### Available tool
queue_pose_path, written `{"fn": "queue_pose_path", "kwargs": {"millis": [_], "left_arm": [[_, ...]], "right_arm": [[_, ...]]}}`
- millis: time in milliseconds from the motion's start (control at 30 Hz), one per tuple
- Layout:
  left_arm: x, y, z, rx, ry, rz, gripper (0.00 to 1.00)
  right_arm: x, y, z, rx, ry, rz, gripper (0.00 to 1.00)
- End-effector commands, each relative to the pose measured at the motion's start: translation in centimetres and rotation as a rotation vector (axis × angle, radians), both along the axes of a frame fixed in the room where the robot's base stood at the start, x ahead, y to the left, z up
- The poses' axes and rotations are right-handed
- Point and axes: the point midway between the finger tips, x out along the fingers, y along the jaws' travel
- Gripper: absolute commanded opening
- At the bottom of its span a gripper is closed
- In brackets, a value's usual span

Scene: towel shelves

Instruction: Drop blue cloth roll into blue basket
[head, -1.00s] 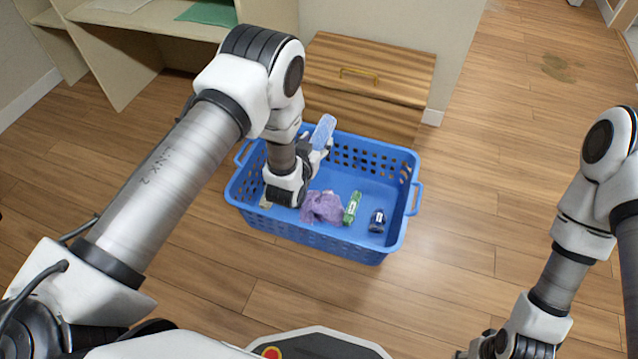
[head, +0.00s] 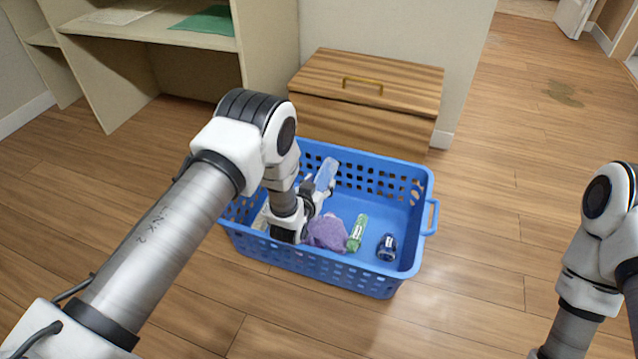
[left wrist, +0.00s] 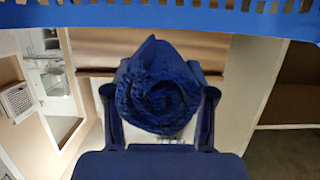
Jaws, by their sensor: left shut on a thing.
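The blue cloth roll (head: 326,174) is light blue in the head view. In the left wrist view the roll (left wrist: 158,88) shows its spiral end between the two fingers. My left gripper (head: 322,190) is shut on it. The blue basket (head: 330,270) stands on the floor, and my left gripper and the roll are over its left part, at about rim height or lower. The basket's rim (left wrist: 200,22) crosses the top of the left wrist view. My right arm is at the right of the head view, with its gripper out of the picture.
In the basket lie a purple cloth (head: 327,232), a green item (head: 357,233) and a dark blue item (head: 387,247). A wooden drawer cabinet (head: 365,85) stands behind it. A shelf (head: 150,32) with a green cloth (head: 207,20) is at the upper left.

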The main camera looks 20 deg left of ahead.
Motion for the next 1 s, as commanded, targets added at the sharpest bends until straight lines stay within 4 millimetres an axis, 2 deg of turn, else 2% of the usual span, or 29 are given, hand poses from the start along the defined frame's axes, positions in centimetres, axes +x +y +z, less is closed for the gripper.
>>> {"fn": "queue_pose_path", "kwargs": {"millis": [167, 200, 267, 567, 667, 767, 1000], "left_arm": [[0.0, 0.0, 0.1, 0.000, -0.001, 0.000, 0.20], [0.0, 0.0, 0.1, 0.000, -0.001, 0.000, 0.62], [0.0, 0.0, 0.1, 0.000, -0.001, 0.000, 0.83], [0.0, 0.0, 0.1, 0.000, 0.000, 0.000, 0.84], [0.0, 0.0, 0.8, 0.000, -0.001, 0.000, 0.84], [0.1, 0.0, 2.4, 0.001, -0.002, 0.000, 0.84], [0.0, 0.0, 8.0, 0.001, -0.003, 0.000, 0.84]], "right_arm": [[0.0, 0.0, 0.1, 0.000, -0.001, 0.000, 0.40], [0.0, 0.0, 0.1, 0.000, -0.001, 0.000, 0.40], [0.0, 0.0, 0.1, 0.000, -0.001, 0.000, 0.40], [0.0, 0.0, 0.1, 0.000, 0.000, 0.000, 0.40], [0.0, 0.0, 0.1, 0.000, 0.000, 0.000, 0.40], [0.0, 0.0, 0.1, 0.000, 0.000, 0.000, 0.40], [0.0, 0.0, 0.1, 0.000, 0.000, 0.000, 0.40]]}}
